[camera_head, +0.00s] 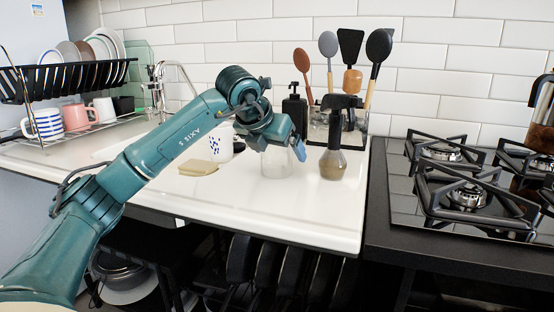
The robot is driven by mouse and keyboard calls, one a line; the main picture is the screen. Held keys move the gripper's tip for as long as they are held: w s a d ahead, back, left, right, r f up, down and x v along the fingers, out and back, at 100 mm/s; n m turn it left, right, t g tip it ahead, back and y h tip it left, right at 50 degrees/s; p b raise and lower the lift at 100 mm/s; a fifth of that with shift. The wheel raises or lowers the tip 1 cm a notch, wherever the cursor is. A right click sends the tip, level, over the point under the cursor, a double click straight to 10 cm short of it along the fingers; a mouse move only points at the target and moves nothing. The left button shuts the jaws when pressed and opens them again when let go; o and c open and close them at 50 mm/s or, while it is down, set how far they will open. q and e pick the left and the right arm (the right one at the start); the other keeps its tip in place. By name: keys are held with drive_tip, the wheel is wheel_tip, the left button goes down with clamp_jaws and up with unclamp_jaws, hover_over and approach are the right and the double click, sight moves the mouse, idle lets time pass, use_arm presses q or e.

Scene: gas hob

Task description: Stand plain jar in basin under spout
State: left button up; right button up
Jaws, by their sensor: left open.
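A plain clear glass jar (276,164) stands upright on the white counter, left of a dark spray bottle. My left gripper (284,145) is at the jar's upper part, open, with one blue-tipped finger showing at the jar's right side. The other finger is hard to make out, and I cannot tell whether the fingers touch the glass. The chrome spout (178,66) rises at the back left. My left arm crosses in front of the area below it, and the basin is largely hidden there. My right gripper is not in view.
A white mug with blue dots (224,147) and a yellowish sponge (198,168) lie left of the jar. The spray bottle (333,160) stands close on its right. A soap dispenser (294,106) and utensil holder are behind. A dish rack (75,125) is left, the gas hob (465,190) right.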

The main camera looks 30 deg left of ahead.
use_arm(q)
drive_tip(key=c, duration=1.2)
drive_tip(key=shift+r, duration=0.15)
drive_tip(key=shift+c, duration=0.5)
